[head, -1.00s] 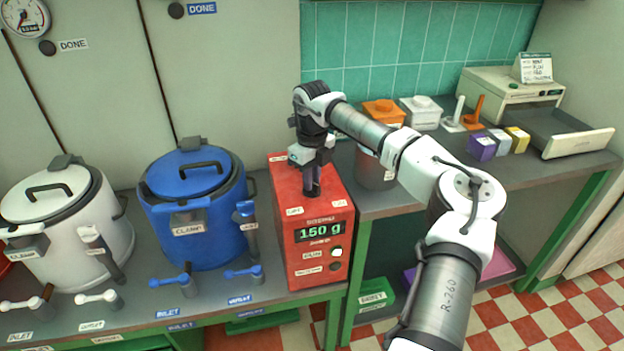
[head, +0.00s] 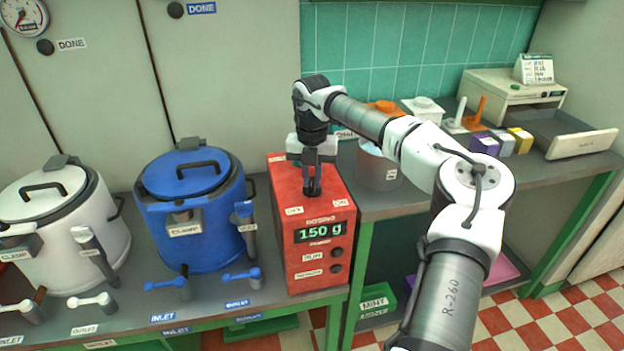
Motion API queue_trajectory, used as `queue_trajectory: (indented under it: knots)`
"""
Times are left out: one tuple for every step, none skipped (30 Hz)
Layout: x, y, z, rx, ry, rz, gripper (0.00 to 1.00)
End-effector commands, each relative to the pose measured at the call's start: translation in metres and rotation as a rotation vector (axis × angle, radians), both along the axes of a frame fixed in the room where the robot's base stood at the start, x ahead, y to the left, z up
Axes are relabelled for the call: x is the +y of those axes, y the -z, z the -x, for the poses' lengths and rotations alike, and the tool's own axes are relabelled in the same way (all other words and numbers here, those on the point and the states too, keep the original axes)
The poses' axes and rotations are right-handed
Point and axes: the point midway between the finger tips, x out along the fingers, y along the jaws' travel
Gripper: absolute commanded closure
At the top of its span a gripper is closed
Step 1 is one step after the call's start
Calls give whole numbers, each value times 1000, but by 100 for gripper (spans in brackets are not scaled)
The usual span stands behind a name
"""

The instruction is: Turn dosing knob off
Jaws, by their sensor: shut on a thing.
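The red dosing box (head: 318,270) stands on the bench, its display (head: 320,232) reading 150 g. On its top are an OFF label (head: 294,210) at the left and an ON label (head: 340,203) at the right. My gripper (head: 312,188) points straight down onto the box's top between and behind these labels. It is shut on the dosing knob, which the dark fingers hide. The knob's pointing direction cannot be seen. Two dark round buttons (head: 337,253) sit on the box's front.
A blue kettle (head: 195,235) and a white kettle (head: 62,225) with clamps and valve handles stand left of the box. A metal pot (head: 376,172) is close on the right, under my arm.

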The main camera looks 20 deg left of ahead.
Motion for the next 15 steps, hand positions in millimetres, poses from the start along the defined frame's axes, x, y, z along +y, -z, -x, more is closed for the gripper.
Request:
queue_trajectory:
  knots:
    - [0, 0, -1, -4, 43, -1, 100]
    - [0, 0, -1, -4, 70, 0, 100]
    - [0, 0, -1, -4, 104, 0, 100]
    - [0, 0, -1, -4, 129, -1, 100]
    - [0, 0, -1, -4, 152, -1, 100]
    - [0, 0, -1, -4, 183, -1, 100]
    - [0, 0, -1, -4, 205, -2, 100]
    - [0, 0, -1, -3, 227, -1, 100]
    - [0, 0, -1, -4, 253, -2, 100]
    - [0, 0, -1, -4, 271, -2, 100]
    - [0, 0, -1, -4, 290, -2, 100]
    - [0, -1, -1, -4, 311, -2, 100]
    - [0, -1, -1, -4, 326, -2, 100]
    - [0, -1, -1, -4, 340, -2, 100]
    - [0, -1, -1, -4, 357, -2, 100]
